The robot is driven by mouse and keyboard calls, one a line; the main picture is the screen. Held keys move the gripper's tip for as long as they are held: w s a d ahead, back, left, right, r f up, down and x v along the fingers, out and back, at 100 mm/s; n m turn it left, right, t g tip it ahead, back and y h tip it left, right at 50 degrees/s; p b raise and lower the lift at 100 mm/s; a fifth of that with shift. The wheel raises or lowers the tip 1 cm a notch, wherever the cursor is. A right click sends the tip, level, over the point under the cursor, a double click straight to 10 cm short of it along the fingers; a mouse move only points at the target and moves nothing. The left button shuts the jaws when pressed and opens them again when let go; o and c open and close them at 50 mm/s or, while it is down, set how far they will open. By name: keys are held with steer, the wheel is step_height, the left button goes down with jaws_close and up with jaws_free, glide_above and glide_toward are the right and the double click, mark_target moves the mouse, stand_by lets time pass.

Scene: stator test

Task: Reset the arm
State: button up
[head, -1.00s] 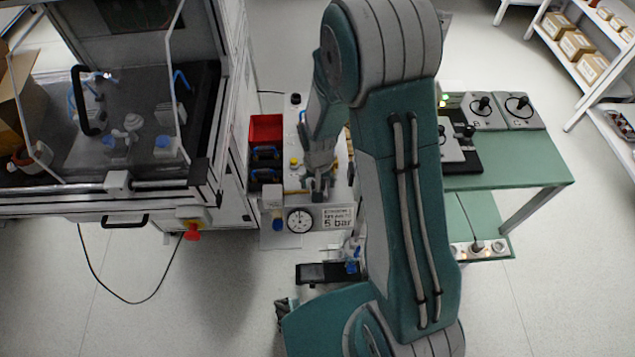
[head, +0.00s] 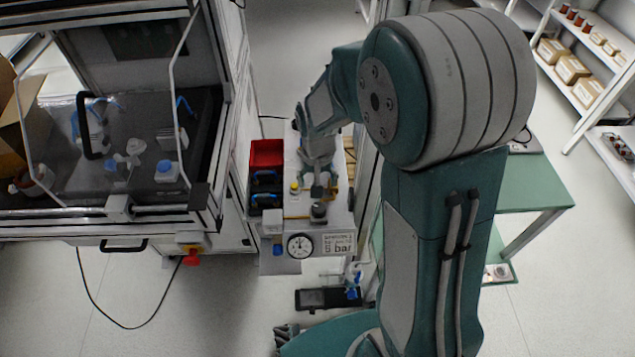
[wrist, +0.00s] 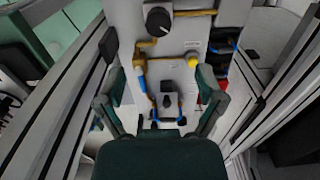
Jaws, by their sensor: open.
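My gripper (head: 318,188) is above the white pneumatic panel (head: 299,224) in the head view, with its fingertips small and partly merged with the panel's fittings. In the wrist view my gripper (wrist: 160,100) is open, its two dark fingers spread to the left and right. Between them I see the panel with a small black knob (wrist: 168,101), a blue fitting and brass pipes. The yellow button (wrist: 193,62) is near the right finger. A larger black knob (wrist: 158,20) lies farther up. Nothing is visible between the fingers at their own height.
A round gauge (head: 300,246) and a "5 bar" label are on the panel's front. A red bin (head: 266,153) stands beside the panel at left. A glass-fronted machine (head: 100,215) fills the left. A green table (head: 535,185) is at right, partly hidden by my arm.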

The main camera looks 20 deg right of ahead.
steer(key=s+d+r+n+t, duration=0.2)
steer(key=s+r+t, duration=0.3)
steer(key=s+r, duration=1.2)
steer(key=shift+s+d+r+n+t, duration=0.2)
steer(key=shift+d+r+n+t, duration=0.15)
steer(key=shift+r, duration=1.2)
stand_by(1.0)
